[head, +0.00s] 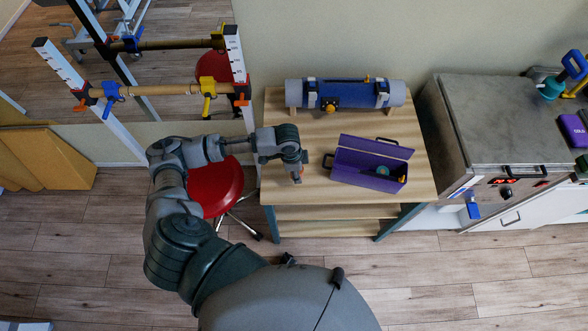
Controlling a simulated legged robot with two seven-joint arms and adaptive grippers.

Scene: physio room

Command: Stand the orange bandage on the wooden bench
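The wooden bench (282,204) stands against the wall in the middle of the head view, with a pale top and shelves below. My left gripper (298,178) points down over the left front part of the bench top. A small orange piece, which looks like the orange bandage (301,173), shows at its fingers, mostly hidden by them. I cannot tell whether the fingers are closed on it or whether it touches the bench. My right gripper is not in view.
An open purple box (360,174) holding a teal item sits right of my gripper. A blue-grey cylinder device (347,94) lies at the bench's back. A red stool (216,190) stands left, a metal-topped cabinet (495,115) right. The bench's left and middle top is clear.

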